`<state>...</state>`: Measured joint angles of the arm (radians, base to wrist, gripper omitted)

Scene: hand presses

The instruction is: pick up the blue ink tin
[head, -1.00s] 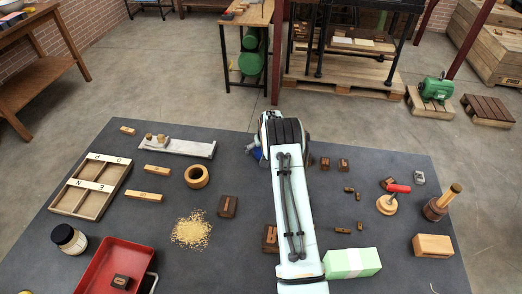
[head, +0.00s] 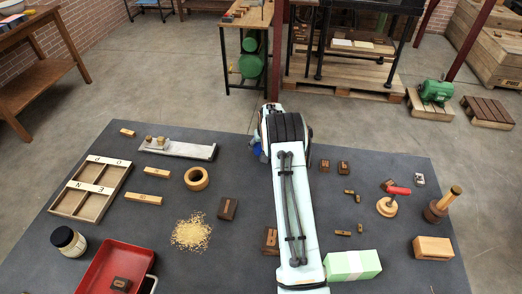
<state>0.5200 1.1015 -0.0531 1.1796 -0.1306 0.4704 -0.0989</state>
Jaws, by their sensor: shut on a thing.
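My arm runs from the bottom of the head view up to the far part of the dark table. My gripper's jaws are hidden behind the arm's far end. A small blue patch shows at the left edge of that end. I cannot tell whether it is the blue ink tin or a part of my arm. No blue tin stands in the open on the visible table. Whatever lies behind or under the arm is hidden.
On the dark table (head: 160,215), a wooden ring (head: 196,179), grain pile (head: 191,232), type tray (head: 67,202) and red tray (head: 95,269) lie left.

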